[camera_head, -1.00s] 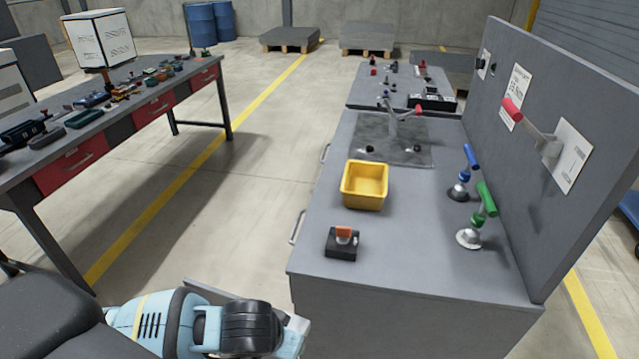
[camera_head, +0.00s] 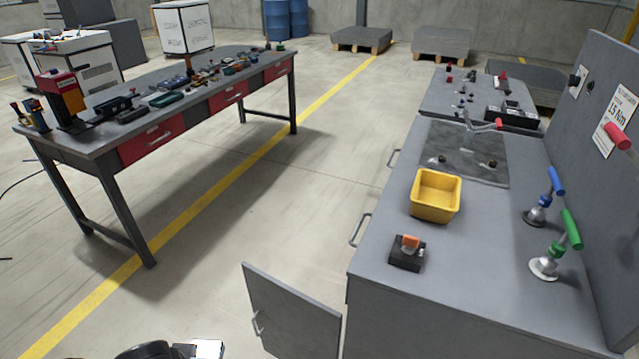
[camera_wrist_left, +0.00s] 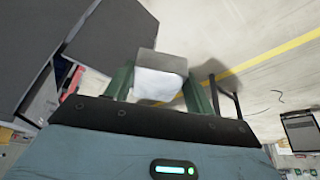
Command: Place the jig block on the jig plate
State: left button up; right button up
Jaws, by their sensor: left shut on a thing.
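A plain grey block, which looks like the jig block (camera_wrist_left: 160,77), is between the two greenish fingers of my left gripper (camera_wrist_left: 158,84) in the left wrist view. The gripper is shut on it. In the head view only a dark part of my wrist and a pale block-like shape (camera_head: 207,348) show at the bottom edge. The dark square plate with a clamp on the workbench looks like the jig plate (camera_head: 450,139). The held block is well apart from it, low and to its left in the picture. My right gripper is not in view.
On the workbench (camera_head: 480,270) stand a yellow bin (camera_head: 436,196), a black box with an orange top (camera_head: 407,253), and blue (camera_head: 540,205) and green (camera_head: 556,250) handled tools. A cabinet door (camera_head: 290,312) stands open in front. A cluttered table (camera_head: 160,115) is at left.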

aim_at(445, 142)
jog(key=u, duration=2.1)
jog(key=i, duration=0.85)
jog(key=i+j+z, duration=0.15)
jog(key=i+z, duration=0.15)
jog(key=i, duration=0.8)
jog(key=i+z, duration=1.25)
jog(key=z, duration=0.25)
jog(key=i+z, duration=0.35)
jog(key=i+l+z, duration=0.1)
jog(key=i+z, duration=0.15)
jog(key=z, duration=0.25)
jog(key=i+z, duration=0.25)
jog(key=z, duration=0.25)
jog(key=i+z, duration=0.35)
jog(key=i, duration=0.7)
